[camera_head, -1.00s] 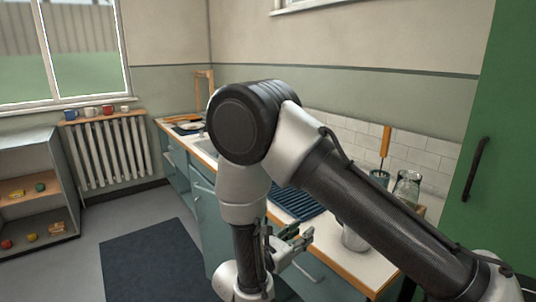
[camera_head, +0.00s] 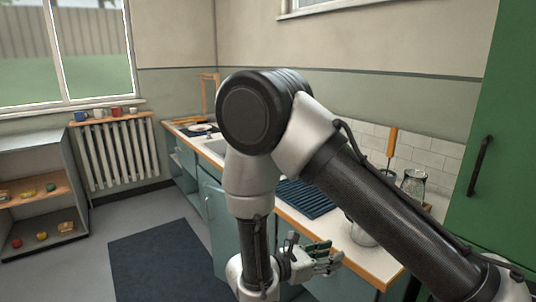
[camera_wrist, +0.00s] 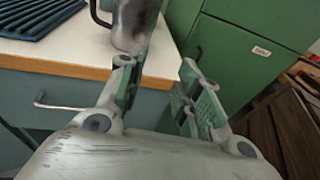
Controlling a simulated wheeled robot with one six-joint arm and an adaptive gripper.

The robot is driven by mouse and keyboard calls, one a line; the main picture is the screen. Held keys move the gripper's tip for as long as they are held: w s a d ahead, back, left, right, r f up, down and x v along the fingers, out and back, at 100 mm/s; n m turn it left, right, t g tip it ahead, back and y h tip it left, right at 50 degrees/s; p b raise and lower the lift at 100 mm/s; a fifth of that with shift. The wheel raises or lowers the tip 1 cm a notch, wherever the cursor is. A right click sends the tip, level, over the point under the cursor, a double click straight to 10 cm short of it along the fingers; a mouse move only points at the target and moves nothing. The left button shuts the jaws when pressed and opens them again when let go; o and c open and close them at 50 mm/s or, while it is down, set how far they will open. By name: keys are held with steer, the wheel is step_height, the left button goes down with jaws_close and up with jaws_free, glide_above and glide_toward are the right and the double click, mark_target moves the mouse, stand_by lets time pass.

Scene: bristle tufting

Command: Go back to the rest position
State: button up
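My gripper (camera_head: 326,262) is low in the head view, in front of the counter's front edge. In the wrist view its two fingers (camera_wrist: 160,80) stand apart with nothing between them, so it is open and empty. A metal jug (camera_wrist: 136,24) with a dark handle stands on the counter beyond the fingers. The jug also shows in the head view (camera_head: 362,238), partly hidden behind my arm.
The wooden-edged counter (camera_head: 376,266) carries a dark blue ribbed mat (camera_head: 305,199) and a glass jar (camera_head: 413,184). A green cabinet (camera_head: 505,150) stands at the right. A shelf unit (camera_head: 75,196) is at the left. A dark floor mat (camera_head: 165,262) lies on clear floor.

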steer(key=s+d+r+m+g+y, duration=0.1)
steer(key=s+d+r+m+y, duration=0.6)
steer(key=d+r+m, duration=0.3)
steer(key=s+d+r+m+g+y, duration=0.1)
steer(key=s+d+r+m+y, duration=0.6)
steer(key=r+m, duration=0.6)
steer(key=s+d+r, duration=0.2)
steer(key=d, duration=0.1)
steer(key=shift+d+r+g, duration=0.15)
steer(key=shift+g, duration=0.15)
steer(key=shift+c, duration=0.2)
